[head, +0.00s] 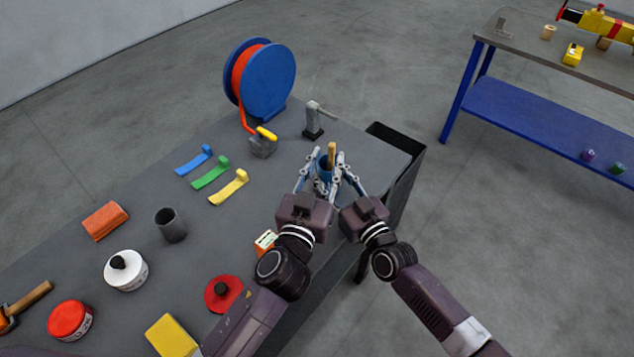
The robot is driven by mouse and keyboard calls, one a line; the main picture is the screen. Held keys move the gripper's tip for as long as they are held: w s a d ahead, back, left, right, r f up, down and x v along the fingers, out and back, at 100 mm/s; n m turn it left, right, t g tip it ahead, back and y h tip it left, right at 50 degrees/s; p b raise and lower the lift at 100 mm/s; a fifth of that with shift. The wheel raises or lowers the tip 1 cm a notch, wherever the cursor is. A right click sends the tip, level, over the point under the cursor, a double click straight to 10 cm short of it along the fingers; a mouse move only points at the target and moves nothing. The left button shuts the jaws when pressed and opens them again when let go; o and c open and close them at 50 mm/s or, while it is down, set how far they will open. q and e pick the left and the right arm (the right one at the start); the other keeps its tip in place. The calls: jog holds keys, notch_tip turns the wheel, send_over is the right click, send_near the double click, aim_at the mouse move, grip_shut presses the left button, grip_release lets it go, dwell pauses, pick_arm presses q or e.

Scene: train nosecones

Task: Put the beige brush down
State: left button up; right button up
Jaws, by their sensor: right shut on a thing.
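The beige brush (331,154) shows as a short upright tan handle near the far right end of the grey table. A blue cup-like thing (323,168) is just below and beside it, partly hidden by fingers. My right gripper (341,168) is shut on the beige brush, though its fingers cover the lower part. My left gripper (311,174) is close on the left, its fingers apart around the blue thing. I cannot tell whether they touch it, or whether the brush's lower end is inside it.
A grey post (313,119) and a blue reel (265,80) stand behind. Blue, green and yellow strips (211,178), a dark cup (170,225) and tins (126,270) lie left. A black bin (405,165) hangs at the right edge. Bare table lies between strips and grippers.

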pick_arm(q)
jog(key=v, duration=0.7)
jog(key=shift+s, duration=0.3)
pick_arm(e)
jog(key=o, duration=1.2)
jog(key=shift+o, duration=0.2)
jog(key=shift+s, duration=0.1)
